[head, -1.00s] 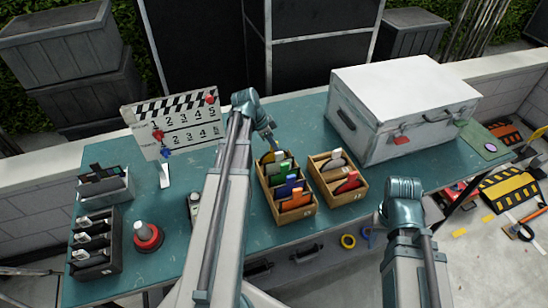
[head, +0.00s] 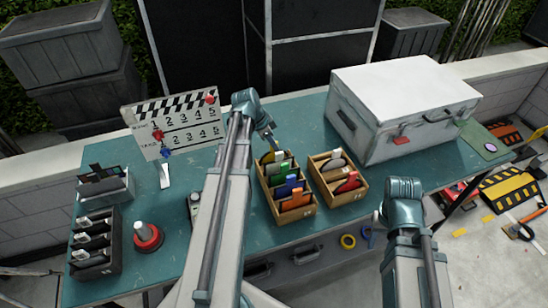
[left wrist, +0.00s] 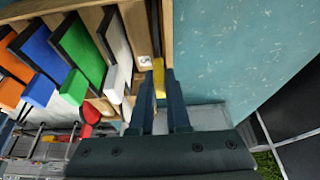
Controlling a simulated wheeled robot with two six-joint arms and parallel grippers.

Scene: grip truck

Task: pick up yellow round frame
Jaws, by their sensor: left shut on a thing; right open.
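The yellow round frame (head: 267,157) stands at the far end of the left wooden box (head: 312,211), behind a row of coloured pieces. My left gripper (head: 271,141) reaches down over that end of the box. In the left wrist view, my left gripper (left wrist: 160,88) is shut on the yellow frame (left wrist: 159,76), which shows as a narrow edge between the fingers, beside the box's end wall. My right gripper (head: 379,217) shows only as a small part beside its arm, over the table's front edge, away from the frame; its fingers are mostly hidden.
White, green, blue and orange pieces fill the left box close to my left gripper. A second wooden box (head: 361,193) stands just to its right, and a big white case (head: 405,95) behind it. A clapperboard (head: 178,122) stands at the left back.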

